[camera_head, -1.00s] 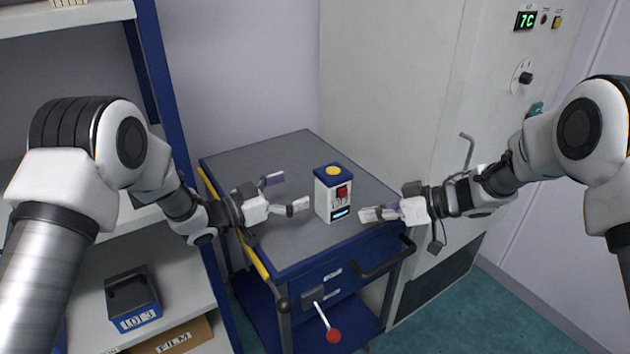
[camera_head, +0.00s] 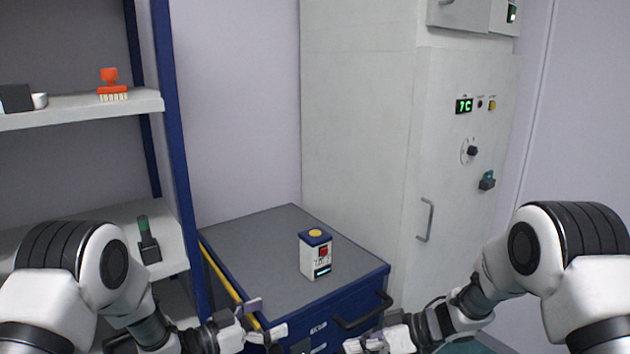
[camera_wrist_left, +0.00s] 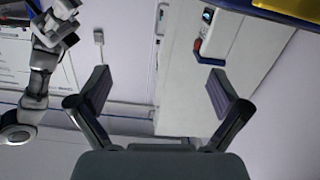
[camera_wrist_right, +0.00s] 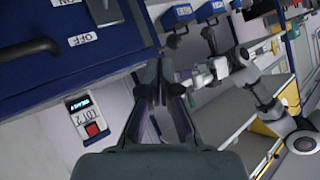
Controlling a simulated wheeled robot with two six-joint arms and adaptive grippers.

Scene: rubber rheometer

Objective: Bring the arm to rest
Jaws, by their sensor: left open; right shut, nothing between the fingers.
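My left gripper (camera_head: 270,317) is open and empty at the front left corner of the blue cart. Its two spread fingers also show in the left wrist view (camera_wrist_left: 160,92), with only wall and cabinet beyond them. My right gripper (camera_head: 354,345) is shut and empty, low at the bottom edge of the head view, in front of the cart. Its closed fingers show in the right wrist view (camera_wrist_right: 165,85). Both arms are bent, with their elbows low at the two sides of the head view.
The blue cart's grey top (camera_head: 255,260) carries a white box (camera_head: 314,259) with a blue lid and yellow button, apart from both grippers. A tall grey cabinet (camera_head: 365,120) showing 7C stands behind. A shelf rack (camera_head: 80,110) stands left. The cart's handle (camera_head: 362,318) juts forward.

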